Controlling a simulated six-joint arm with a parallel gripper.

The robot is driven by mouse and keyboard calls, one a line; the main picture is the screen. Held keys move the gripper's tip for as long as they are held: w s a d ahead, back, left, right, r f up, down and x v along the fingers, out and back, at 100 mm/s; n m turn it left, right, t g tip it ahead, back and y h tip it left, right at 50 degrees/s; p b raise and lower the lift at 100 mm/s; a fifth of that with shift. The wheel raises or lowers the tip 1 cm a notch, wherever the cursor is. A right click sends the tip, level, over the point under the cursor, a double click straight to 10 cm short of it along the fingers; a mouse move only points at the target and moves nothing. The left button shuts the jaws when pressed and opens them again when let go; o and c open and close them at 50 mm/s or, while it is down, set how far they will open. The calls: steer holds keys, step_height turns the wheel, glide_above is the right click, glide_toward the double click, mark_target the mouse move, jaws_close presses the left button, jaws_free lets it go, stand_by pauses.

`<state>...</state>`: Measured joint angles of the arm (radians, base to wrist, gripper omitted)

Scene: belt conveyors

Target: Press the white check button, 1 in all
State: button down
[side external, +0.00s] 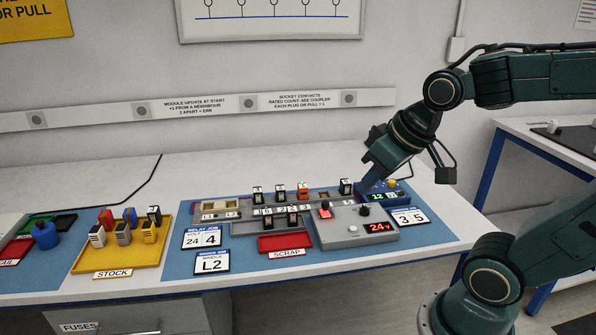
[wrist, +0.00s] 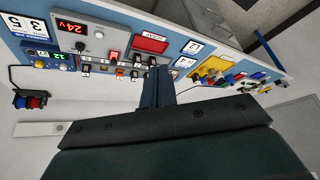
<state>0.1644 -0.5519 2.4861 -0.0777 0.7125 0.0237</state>
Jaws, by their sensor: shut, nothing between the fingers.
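The white check button (side external: 353,229) is a small round button on the sloped face of a grey control box (side external: 340,239), left of a red 24V display (side external: 380,227). A pale spot beside the red display in the wrist view looks like the same button (wrist: 99,32). My gripper (side external: 368,184) is shut and empty, angled down above the back of the control box. It is apart from the button, behind it and slightly to its right. Its closed fingers (wrist: 158,72) show in the wrist view. Nothing covers the button in the side view.
The box also bears a red switch (side external: 325,210) and a black knob (side external: 364,210). A small blue unit with a green display (side external: 381,195) stands close to my gripper. Upright relays (side external: 303,190) stand to the left.

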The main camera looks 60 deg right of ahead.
steer(key=w+d+f+m, duration=0.2)
steer(key=w+d+f, duration=0.1)
steer(key=w+d, duration=0.15)
steer(key=m+t+h, duration=0.1)
steer(key=m+t, duration=0.1)
steer(key=m, duration=0.5)
glide_above(355, 230)
step_height(355, 230, down, 12)
steer(key=shift+d+f, duration=0.15)
steer(key=shift+f, duration=0.1)
steer(key=shift+f, duration=0.1)
steer(key=shift+f, duration=4.3)
steer(key=shift+f, duration=0.8)
steer(key=shift+r, duration=0.75)
